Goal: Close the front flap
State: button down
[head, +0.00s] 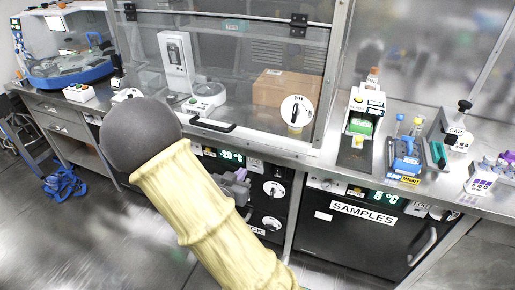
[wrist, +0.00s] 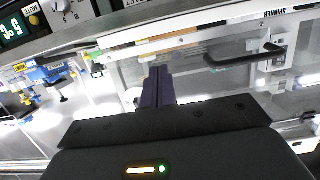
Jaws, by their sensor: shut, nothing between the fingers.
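The front flap (head: 235,65) is a clear pane in a metal frame on the bench enclosure, with dark hinges along its top. It hangs down in front of the enclosure, and its black bar handle (head: 212,125) sits low, near the bench edge. I cannot tell whether a gap remains at its lower edge. My gripper (head: 237,184) is partly hidden behind my arm, below the bench edge. In the wrist view its dark fingers (wrist: 157,84) are together and empty, pointing toward the pane. The handle (wrist: 245,55) is to their right, apart from them.
Behind the pane are a cardboard box (head: 286,88) and a white instrument (head: 176,62). A round dial (head: 297,110) is right of the handle. The bench on the right holds a blue magnet rack (head: 405,160). A black SAMPLES fridge (head: 365,235) is below.

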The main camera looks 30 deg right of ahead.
jog(key=shift+d+r, duration=0.1)
jog(key=x, duration=1.4)
